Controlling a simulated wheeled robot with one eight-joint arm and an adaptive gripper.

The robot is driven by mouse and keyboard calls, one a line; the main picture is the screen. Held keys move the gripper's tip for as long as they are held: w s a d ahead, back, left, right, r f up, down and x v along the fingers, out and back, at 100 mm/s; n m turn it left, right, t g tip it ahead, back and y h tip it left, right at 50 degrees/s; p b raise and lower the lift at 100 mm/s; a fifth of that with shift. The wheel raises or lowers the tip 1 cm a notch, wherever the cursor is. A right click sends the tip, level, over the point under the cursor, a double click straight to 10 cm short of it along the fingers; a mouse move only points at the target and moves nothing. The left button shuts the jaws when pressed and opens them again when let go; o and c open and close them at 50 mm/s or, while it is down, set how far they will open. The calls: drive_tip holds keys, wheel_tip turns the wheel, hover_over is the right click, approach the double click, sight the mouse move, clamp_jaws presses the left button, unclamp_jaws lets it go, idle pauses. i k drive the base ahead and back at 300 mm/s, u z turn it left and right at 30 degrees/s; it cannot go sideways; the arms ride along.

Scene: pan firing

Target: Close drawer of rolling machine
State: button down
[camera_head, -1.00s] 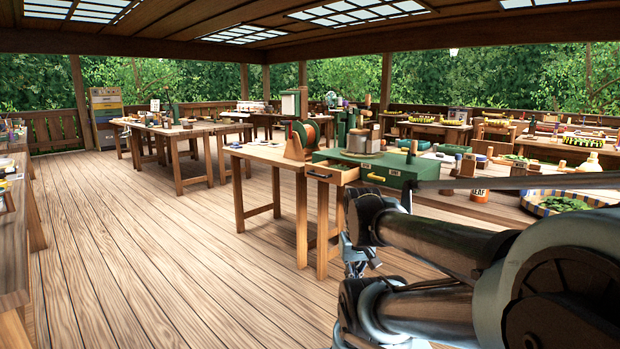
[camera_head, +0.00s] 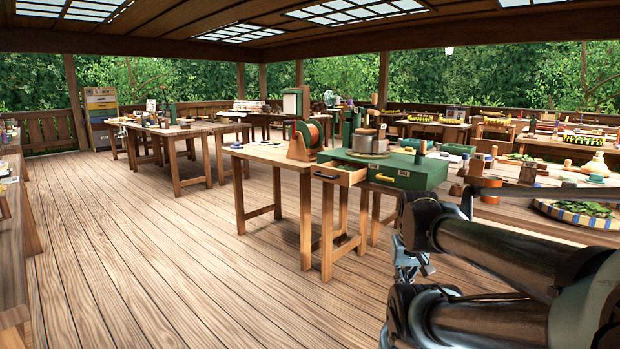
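The green machine (camera_head: 412,173) stands on a wooden workbench right of the middle, with a round turntable-like top (camera_head: 368,146). A pale wooden drawer (camera_head: 341,175) with a dark handle sticks out at its left, and its open top shows.
Bench legs (camera_head: 328,235) stand below the drawer. A round basket of leaves (camera_head: 580,212) is at the right. The plank floor (camera_head: 170,260) at left is clear.

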sight(342, 172)
drive_tip(key=u, duration=0.05)
drive_tip(key=i, duration=0.85)
drive_tip(key=z, duration=0.05)
